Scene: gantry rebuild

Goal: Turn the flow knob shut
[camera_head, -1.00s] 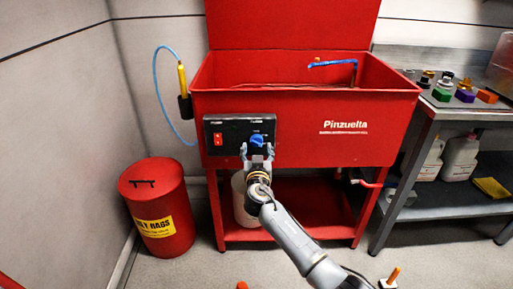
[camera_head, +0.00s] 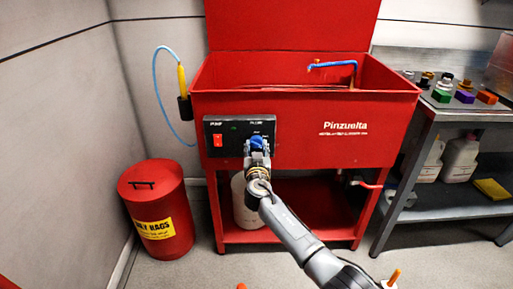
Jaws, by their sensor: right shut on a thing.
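The blue flow knob (camera_head: 257,142) is on the black control panel (camera_head: 229,153) on the front of the red parts washer (camera_head: 308,146). My right gripper (camera_head: 257,151) is on the knob from below and in front, with its fingers closed about it. The fingers hide part of the knob, so I cannot tell its exact angle. My left gripper does not show.
A red pump switch (camera_head: 217,140) sits on the panel's left. A red rags bin (camera_head: 159,212) stands at the left. A metal bench (camera_head: 455,118) with small coloured items stands at the right. A white container (camera_head: 247,205) is under the washer.

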